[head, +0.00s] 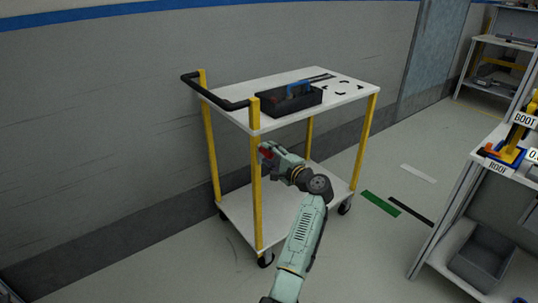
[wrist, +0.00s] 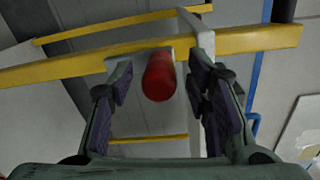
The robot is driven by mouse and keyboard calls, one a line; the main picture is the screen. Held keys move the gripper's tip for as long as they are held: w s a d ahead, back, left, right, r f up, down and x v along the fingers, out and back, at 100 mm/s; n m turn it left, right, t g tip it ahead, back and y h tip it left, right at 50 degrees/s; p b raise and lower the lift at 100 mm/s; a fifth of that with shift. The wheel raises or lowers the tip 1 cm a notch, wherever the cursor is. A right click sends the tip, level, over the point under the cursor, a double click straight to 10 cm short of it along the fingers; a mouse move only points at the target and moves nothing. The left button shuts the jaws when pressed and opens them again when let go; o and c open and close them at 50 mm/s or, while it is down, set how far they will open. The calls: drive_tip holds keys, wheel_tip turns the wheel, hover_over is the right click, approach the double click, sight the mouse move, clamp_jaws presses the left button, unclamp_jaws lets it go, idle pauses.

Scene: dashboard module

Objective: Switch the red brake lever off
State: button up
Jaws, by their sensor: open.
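The red brake lever (wrist: 159,76) shows in the wrist view as a rounded red bar in front of a yellow cart post. My gripper (wrist: 163,88) is open, with one finger on each side of the lever. Gaps show between the lever and both fingers, so it is not clasped. In the head view, a small red part (head: 265,153) shows at the end of my gripper (head: 267,149), beside the front yellow post of the cart. My gripper partly hides the lever there, and its exact tilt is hard to tell.
The white cart (head: 245,216) has yellow posts, a black handle and wheels. A dark toolbox (head: 290,101) stands on its top shelf. A grey wall lies behind it. At right, a workbench holds labelled items above a grey bin (head: 484,258).

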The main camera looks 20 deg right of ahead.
drive_tip(key=v, duration=1.1)
drive_tip(key=shift+s, duration=0.25)
drive_tip(key=shift+d+r, duration=0.1)
drive_tip(key=shift+d, duration=0.05)
